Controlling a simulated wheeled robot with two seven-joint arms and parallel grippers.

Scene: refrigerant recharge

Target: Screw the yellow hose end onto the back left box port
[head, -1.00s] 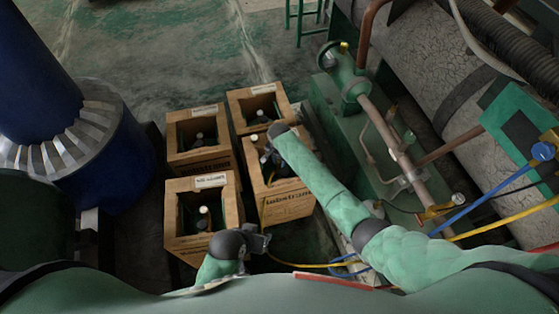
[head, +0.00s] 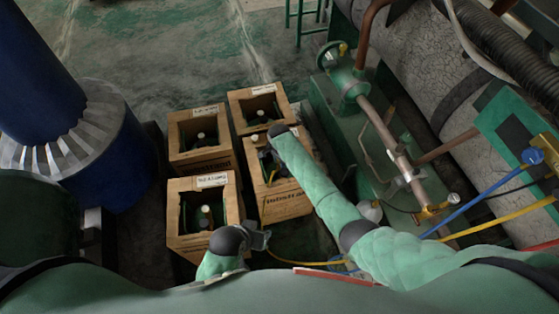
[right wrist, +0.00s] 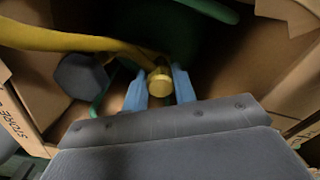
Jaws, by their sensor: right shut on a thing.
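The yellow hose (right wrist: 70,41) runs from the left in the right wrist view to its brass end (right wrist: 159,82). My right gripper (right wrist: 160,88) is shut on this end with its blue fingertips. In the head view my right gripper (head: 269,158) is low in the front right box (head: 285,205), partly hidden by my arm.
The front left box (head: 200,246) and back right box (head: 241,96) also hold bottles. A green machine with pipes (head: 395,150) stands to the right, a blue column (head: 40,70) to the left. A dark knob (right wrist: 82,76) and cardboard-coloured walls surround my right gripper.

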